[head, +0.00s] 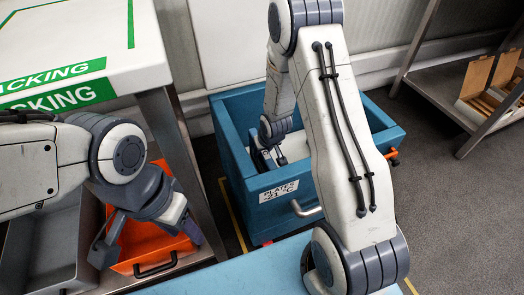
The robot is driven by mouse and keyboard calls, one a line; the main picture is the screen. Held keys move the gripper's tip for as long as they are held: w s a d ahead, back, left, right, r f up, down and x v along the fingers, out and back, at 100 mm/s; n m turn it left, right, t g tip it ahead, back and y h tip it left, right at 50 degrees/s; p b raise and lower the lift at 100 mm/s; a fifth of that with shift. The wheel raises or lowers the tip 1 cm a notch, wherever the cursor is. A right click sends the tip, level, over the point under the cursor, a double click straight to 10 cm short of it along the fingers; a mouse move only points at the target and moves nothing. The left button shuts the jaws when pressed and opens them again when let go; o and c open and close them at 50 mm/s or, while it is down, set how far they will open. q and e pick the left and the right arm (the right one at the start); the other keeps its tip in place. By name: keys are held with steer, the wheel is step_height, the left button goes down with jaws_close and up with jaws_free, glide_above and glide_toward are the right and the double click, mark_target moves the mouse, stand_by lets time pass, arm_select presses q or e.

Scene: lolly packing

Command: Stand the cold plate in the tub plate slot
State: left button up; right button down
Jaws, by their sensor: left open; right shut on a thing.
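My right gripper (271,154) reaches down into the blue chest (238,115), which has a label reading PLATES -21°C. It is shut on the cold plate, which is mostly hidden by the gripper, my arm and the chest wall; its exact pose cannot be told. An orange tub (150,249) with a black handle sits at the lower left, partly covered by my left arm. Its plate slot cannot be made out. My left gripper (147,242) is open and empty, its fingers spread in front of or above the orange tub.
A white table (90,45) marked PACKING in green stands at the upper left. A grey bin (45,240) is beside the orange tub. A metal shelf (452,95) with cardboard boxes (490,80) is at the right. Dark floor (440,185) is clear there.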

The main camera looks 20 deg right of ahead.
steer(key=shift+w+f, duration=0.1)
steer(key=shift+f, duration=0.05)
steer(key=c, duration=0.5)
jaws_free()
steer(key=p+v, duration=0.6)
steer(key=v, duration=0.6)
steer(key=shift+r, duration=0.45)
steer(key=s+a+r+n+g, duration=0.2)
steer(key=s+a+r+n, duration=0.1)
steer(key=s+a+r, duration=0.8)
steer(key=s+a+r+n, duration=0.1)
steer(key=s+r, duration=0.1)
steer(key=s, duration=0.2)
steer(key=s+a+r+n+g, duration=0.1)
steer(key=s+a+r, duration=0.1)
steer(key=s, duration=0.3)
steer(key=s+a+r+n+g, duration=0.1)
steer(key=s+a+n, duration=0.1)
steer(key=s, duration=0.3)
steer(key=shift+r+y, duration=0.4)
